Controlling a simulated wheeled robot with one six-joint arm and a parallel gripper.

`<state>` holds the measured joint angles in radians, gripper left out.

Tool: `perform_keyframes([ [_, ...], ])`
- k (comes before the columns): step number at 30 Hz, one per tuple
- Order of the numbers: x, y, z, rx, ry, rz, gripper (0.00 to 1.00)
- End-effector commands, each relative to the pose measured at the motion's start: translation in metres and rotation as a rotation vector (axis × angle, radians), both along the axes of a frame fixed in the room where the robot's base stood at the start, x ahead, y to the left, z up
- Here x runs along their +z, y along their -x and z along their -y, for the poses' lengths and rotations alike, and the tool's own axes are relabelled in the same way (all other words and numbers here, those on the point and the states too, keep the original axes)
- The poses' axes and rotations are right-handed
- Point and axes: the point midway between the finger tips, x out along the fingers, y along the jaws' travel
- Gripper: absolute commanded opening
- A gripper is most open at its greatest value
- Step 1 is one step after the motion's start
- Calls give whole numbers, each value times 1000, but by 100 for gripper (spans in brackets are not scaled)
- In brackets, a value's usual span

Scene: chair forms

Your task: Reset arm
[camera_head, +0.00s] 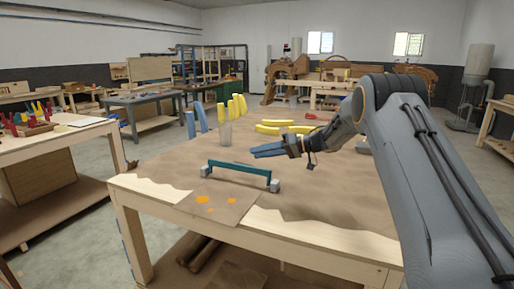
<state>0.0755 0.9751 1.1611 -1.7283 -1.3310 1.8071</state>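My gripper (252,152) is at the end of my arm, which reaches in from the right. Its blue fingers point left above the wooden table (330,228). They look close together, but the view is too small to tell whether they are open or shut. I see nothing clearly held between them. A teal bar with grey blocks at its ends (240,166) stands on the table in front of and below the fingers, apart from them in the picture.
Curved yellow pieces (284,124) lie farther back. A thin board with orange spots (224,207) lies at the front edge. The table's front right is bare.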

Motion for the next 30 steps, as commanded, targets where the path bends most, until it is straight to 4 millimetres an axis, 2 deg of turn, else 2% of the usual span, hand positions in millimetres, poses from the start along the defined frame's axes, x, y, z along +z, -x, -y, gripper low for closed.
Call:
perform_keyframes([
  [5,15,-9,-6,-78,-7,68,29],
  [11,36,-23,3,-225,7,168,29],
  [17,56,-33,30,-442,79,267,29],
  [20,60,-27,56,-591,171,301,29],
  [23,54,-4,93,-744,313,298,29],
  [25,41,23,118,-826,431,264,29],
  [29,8,95,158,-906,652,148,29],
  [30,-3,119,167,-913,710,106,29],
])
